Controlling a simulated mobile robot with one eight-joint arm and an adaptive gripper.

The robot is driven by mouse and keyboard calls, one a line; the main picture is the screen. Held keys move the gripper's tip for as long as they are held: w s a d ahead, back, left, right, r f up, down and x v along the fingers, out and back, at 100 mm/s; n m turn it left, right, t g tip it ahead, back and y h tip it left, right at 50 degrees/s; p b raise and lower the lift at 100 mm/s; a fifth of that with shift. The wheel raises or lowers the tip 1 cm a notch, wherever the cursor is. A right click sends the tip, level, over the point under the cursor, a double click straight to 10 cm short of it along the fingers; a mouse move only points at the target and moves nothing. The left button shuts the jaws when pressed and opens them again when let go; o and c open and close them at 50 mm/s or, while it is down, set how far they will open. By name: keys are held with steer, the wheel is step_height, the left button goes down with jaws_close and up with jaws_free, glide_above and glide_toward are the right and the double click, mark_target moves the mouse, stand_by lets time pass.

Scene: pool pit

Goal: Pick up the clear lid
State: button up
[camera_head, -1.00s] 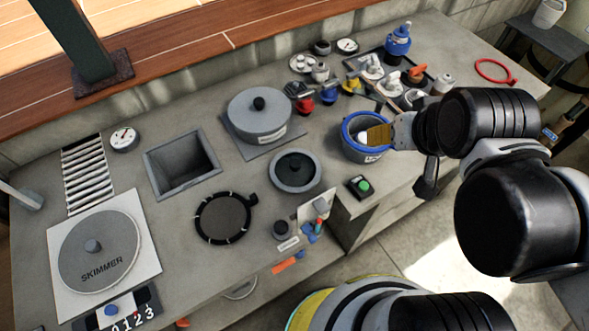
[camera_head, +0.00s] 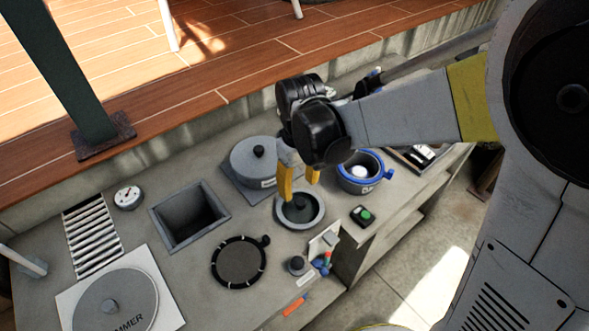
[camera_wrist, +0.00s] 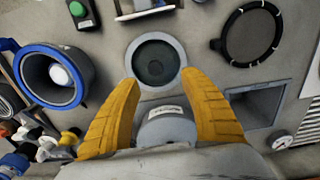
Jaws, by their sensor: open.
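A round, dark, see-through-looking cover with a small knob, which I take for the clear lid (camera_head: 300,209), sits in a grey ring-rimmed opening on the counter. It also shows in the wrist view (camera_wrist: 155,64), just beyond my fingertips. My gripper (camera_head: 300,192) has two yellow fingers, spread apart with nothing between them. In the head view they hang over the lid's far side and hide part of it. In the wrist view my gripper (camera_wrist: 160,80) has its fingers on either side of the ring's near edge. The exact height above the lid cannot be told.
A blue-rimmed pot (camera_head: 347,181) stands right of the lid, a grey lidded pot (camera_head: 250,168) behind it. A black ring (camera_head: 238,262) lies in front left, and a green-button box (camera_head: 362,215) to the right. A square basin (camera_head: 190,216) opens at left.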

mark_target(301, 201)
step_height(301, 201, down, 4)
steer(key=shift+w+d+f+b, duration=0.1)
steer(key=shift+f+b, duration=0.15)
steer(key=shift+b, duration=0.4)
steer(key=f, duration=0.1)
steer(key=f+b, duration=0.1)
steer(key=f, duration=0.1)
steer(key=f+b, duration=0.1)
steer(key=f, duration=0.1)
steer(key=shift+w+d, duration=0.2)
steer(key=shift+w, duration=0.1)
jaws_close()
